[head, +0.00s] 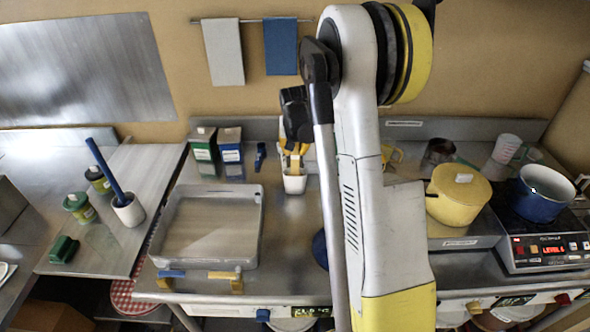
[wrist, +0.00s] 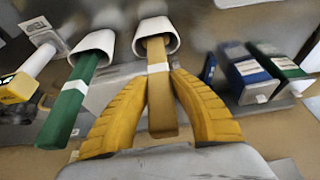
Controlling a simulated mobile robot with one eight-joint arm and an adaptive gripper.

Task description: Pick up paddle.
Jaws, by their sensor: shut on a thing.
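A yellow-brown paddle handle (wrist: 162,112) with a white band stands in a white cup (wrist: 157,37) in the wrist view. My gripper (wrist: 158,78) is shut on this handle, one yellow finger on each side. In the head view my gripper (head: 294,158) is just above the white cup (head: 294,184) at the back of the counter, and the handle is hard to make out. A green handle (wrist: 72,98) stands in another white cup (wrist: 94,46) beside it. A blue handle (head: 103,162) stands in a white cup (head: 128,210) on the left counter.
A green box (head: 204,150) and a blue box (head: 230,152) stand left of my gripper. A yellow pot (head: 452,200) and a blue pot (head: 538,200) stand at the right. My arm hides the counter's middle.

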